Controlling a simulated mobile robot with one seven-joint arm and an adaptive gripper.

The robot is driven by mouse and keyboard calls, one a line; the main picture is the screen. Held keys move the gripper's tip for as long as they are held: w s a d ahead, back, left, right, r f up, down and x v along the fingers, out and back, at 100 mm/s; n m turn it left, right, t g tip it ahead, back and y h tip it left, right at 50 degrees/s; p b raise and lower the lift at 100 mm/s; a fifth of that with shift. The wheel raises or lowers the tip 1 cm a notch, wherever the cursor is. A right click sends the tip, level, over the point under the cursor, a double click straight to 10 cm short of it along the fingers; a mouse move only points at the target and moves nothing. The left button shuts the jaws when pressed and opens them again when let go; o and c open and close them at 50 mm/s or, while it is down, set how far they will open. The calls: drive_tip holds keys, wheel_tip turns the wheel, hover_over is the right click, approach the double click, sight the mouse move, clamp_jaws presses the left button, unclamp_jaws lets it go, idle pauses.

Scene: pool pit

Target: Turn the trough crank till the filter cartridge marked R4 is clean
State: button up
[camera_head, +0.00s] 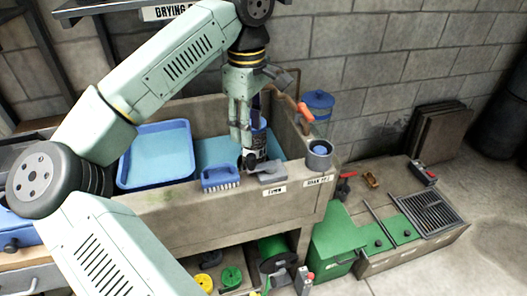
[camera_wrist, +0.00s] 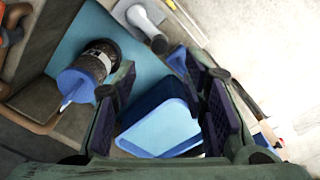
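A filter cartridge with a blue cap and a dark, banded body (camera_head: 262,146) stands in the trough (camera_head: 190,205) at its front wall. It also shows in the wrist view (camera_wrist: 92,68), left of my fingers; I cannot read its mark. A grey crank-like fitting (camera_head: 271,172) sits on the front rim above a small label; a grey fitting with a rounded handle shows at the top of the wrist view (camera_wrist: 150,32). My gripper (camera_head: 247,132) points down behind the cartridge. In the wrist view my gripper (camera_wrist: 163,92) is open, with nothing between its fingers.
A blue tray (camera_head: 157,181) lies left in the trough, and a blue brush (camera_head: 221,178) sits on the front rim. A grey pot (camera_head: 319,156) stands at the right corner. An orange-handled tap (camera_head: 304,113) and a blue canister (camera_head: 318,110) are behind it.

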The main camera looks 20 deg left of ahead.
sight(251, 155)
wheel_tip(251, 155, down, 10)
drive_tip(key=shift+d+r+p, duration=0.1)
drive_tip(key=shift+r+p, duration=0.1)
drive_tip(key=shift+p, duration=0.65)
clamp_jaws()
